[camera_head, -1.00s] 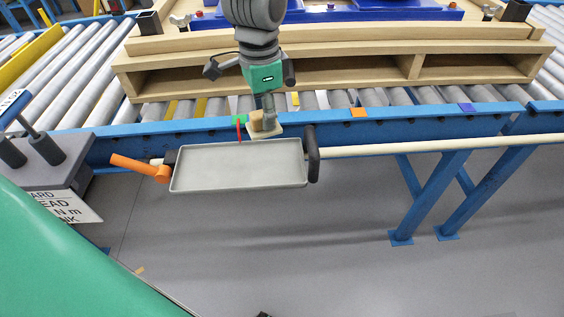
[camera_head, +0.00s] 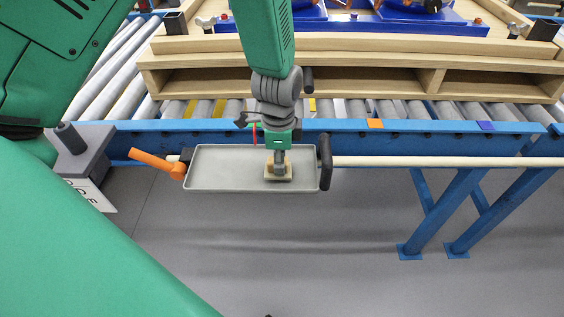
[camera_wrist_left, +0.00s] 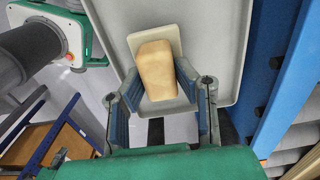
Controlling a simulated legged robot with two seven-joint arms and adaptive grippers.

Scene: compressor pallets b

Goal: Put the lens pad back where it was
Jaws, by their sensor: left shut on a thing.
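The lens pad (camera_head: 290,175) is a tan block on a thin cream plate. My left gripper (camera_head: 279,166) is shut on it and points down over the right part of the grey tray (camera_head: 222,178). In the left wrist view the tan block of the lens pad (camera_wrist_left: 155,68) sits between the two fingers of my left gripper (camera_wrist_left: 158,82), with the tray (camera_wrist_left: 215,35) behind it. I cannot tell whether the plate touches the tray floor. My right gripper is not in view.
The tray hangs at the blue conveyor rail (camera_head: 350,142), with an orange lever (camera_head: 152,161) at its left and a black handle (camera_head: 325,163) at its right. A wooden pallet (camera_head: 350,78) lies on the rollers behind. A grey block with a label (camera_head: 82,160) stands at left.

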